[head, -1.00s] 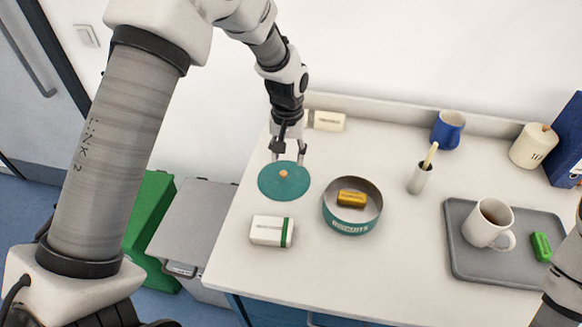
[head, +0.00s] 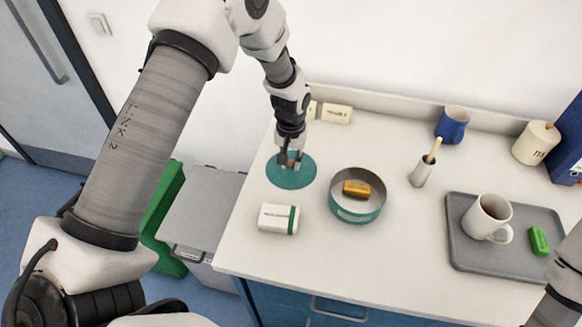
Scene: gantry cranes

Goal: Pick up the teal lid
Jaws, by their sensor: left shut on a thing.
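The teal lid (head: 291,180) is a flat round disc at the left part of the counter. It seems to lie flat on the counter. My right gripper is not in view; only part of my right arm shows at the lower right edge.
An open round teal tin (head: 357,212) holding a yellow block (head: 356,188) stands right of the lid. A white and green box (head: 278,218) lies in front of it. A grey tray (head: 470,255) with a mug (head: 487,218) and green block (head: 539,241) is at right.

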